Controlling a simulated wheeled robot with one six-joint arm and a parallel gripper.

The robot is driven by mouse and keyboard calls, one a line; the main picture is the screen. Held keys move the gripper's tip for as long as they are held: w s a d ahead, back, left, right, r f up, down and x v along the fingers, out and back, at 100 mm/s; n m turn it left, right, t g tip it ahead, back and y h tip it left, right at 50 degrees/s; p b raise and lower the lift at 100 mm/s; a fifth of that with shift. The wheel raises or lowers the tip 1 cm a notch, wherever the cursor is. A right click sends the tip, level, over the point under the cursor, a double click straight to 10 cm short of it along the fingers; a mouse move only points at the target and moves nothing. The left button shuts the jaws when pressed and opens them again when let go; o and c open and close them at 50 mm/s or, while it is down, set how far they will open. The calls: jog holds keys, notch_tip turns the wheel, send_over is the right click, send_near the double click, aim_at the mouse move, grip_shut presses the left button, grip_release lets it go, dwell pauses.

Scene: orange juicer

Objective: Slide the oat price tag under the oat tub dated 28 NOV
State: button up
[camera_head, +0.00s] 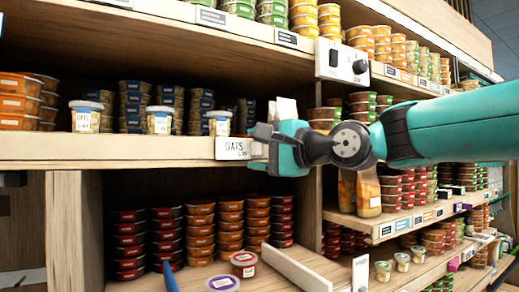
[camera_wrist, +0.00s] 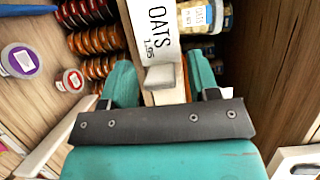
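The white oat price tag (camera_head: 233,149), reading OATS 1.95, sits on the front edge of the upper shelf; it also shows in the wrist view (camera_wrist: 158,28). Three clear oat tubs stand along that shelf: a left one (camera_head: 86,117), a middle one (camera_head: 159,120) and a right one (camera_head: 219,123). Their dates are too small to read. The tag is below and slightly right of the right tub. One oat tub (camera_wrist: 200,17) shows beside the tag in the wrist view. My gripper (camera_head: 264,137) is at the tag's right end, its fingers (camera_wrist: 161,76) apart, straddling a pale grey block.
Below, a purple-lidded tub (camera_head: 222,283) and a red-lidded tub (camera_head: 244,263) stand near the lower stacks. A control box (camera_head: 342,62) is above my gripper. The shelf edge left of the tag is clear.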

jog(key=b+v, duration=0.7)
jog(key=v, duration=1)
jog(key=shift+d, duration=0.25)
jog(key=shift+s+f, duration=0.1)
jog(key=shift+f, duration=0.05)
